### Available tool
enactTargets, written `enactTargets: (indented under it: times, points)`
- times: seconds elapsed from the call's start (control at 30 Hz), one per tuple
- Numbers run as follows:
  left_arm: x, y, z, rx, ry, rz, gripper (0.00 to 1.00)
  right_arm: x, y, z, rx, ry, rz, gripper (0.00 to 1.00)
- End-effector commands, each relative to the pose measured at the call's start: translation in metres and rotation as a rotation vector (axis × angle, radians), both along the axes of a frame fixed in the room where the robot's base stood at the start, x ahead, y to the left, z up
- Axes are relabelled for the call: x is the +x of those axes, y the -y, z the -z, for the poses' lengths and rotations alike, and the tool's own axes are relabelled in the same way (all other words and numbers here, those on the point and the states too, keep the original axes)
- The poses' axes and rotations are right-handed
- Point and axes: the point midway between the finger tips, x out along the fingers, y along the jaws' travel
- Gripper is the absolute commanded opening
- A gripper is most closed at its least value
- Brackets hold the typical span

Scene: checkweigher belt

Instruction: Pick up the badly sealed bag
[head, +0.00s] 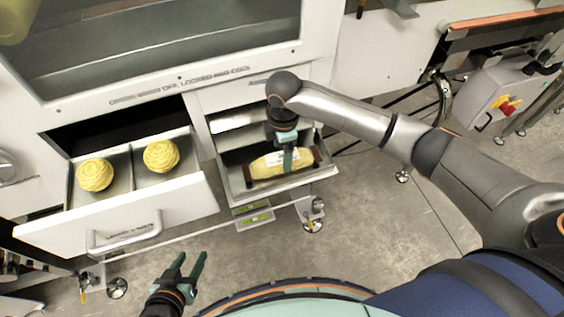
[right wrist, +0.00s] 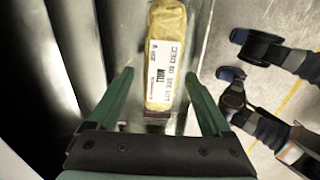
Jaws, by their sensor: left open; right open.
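A yellow bag with a white printed label and brown ends (head: 262,169) lies in the open bin on the right of the cabinet. In the right wrist view the bag (right wrist: 165,38) runs lengthwise between my fingers. My right gripper (head: 291,158) is open above the bag, and its fingers (right wrist: 158,76) stand on either side of the bag's near part in the right wrist view. I cannot tell whether they touch it, or see a fault in its seal. My left gripper (head: 190,268) is open and empty in front of the cabinet.
An open drawer (head: 130,222) to the left holds two round yellow coiled things (head: 95,174) in separate compartments. The bin's front wall (head: 285,187) stands close to my right gripper. A grey box with a red and yellow switch (head: 505,100) is at the right.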

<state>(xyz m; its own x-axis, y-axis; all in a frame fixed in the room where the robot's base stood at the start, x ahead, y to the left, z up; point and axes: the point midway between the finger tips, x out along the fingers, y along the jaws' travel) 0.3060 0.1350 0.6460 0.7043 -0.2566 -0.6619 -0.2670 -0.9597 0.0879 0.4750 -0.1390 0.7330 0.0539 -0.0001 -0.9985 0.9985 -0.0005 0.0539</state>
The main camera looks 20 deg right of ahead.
Motion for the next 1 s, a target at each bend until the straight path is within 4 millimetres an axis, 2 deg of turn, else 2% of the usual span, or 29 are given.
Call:
enactTargets:
  times: [0.1,0.23,0.57,1.0]
  points:
    - [0.000,0.001,0.007,0.000,-0.006,0.005,0.50,-0.002,0.000,0.023,-0.001,-0.004,0.000,0.83]
    - [0.000,0.002,0.010,0.001,-0.006,0.007,0.50,-0.002,0.001,0.039,-0.001,-0.003,-0.001,0.83]
    - [0.000,0.002,0.009,0.002,-0.005,0.008,0.50,-0.001,0.001,0.044,-0.001,0.000,-0.001,0.83]
    - [-0.006,0.001,0.012,0.002,-0.016,0.006,0.50,-0.001,0.001,0.044,0.000,0.000,-0.001,0.33]
